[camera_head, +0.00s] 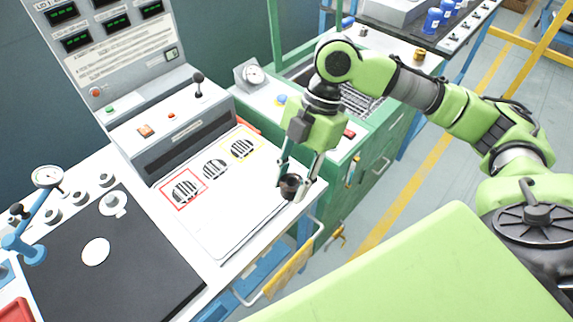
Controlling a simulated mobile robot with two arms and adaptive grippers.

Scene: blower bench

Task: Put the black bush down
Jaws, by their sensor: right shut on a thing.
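The black bush (290,182) is a small dark ring-like piece between the fingertips of my right gripper (298,184). The gripper points downward and is shut on it. The bush is at the right edge of the white plate (221,242) on the bench. I cannot tell whether it touches the surface below. My left gripper is not in view.
A grey control console (178,130) with a lever stands behind the plate. A black mat (130,262) with a white disc lies to the left, near a blue stand with a gauge (47,176). A green cabinet (345,190) stands to the right.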

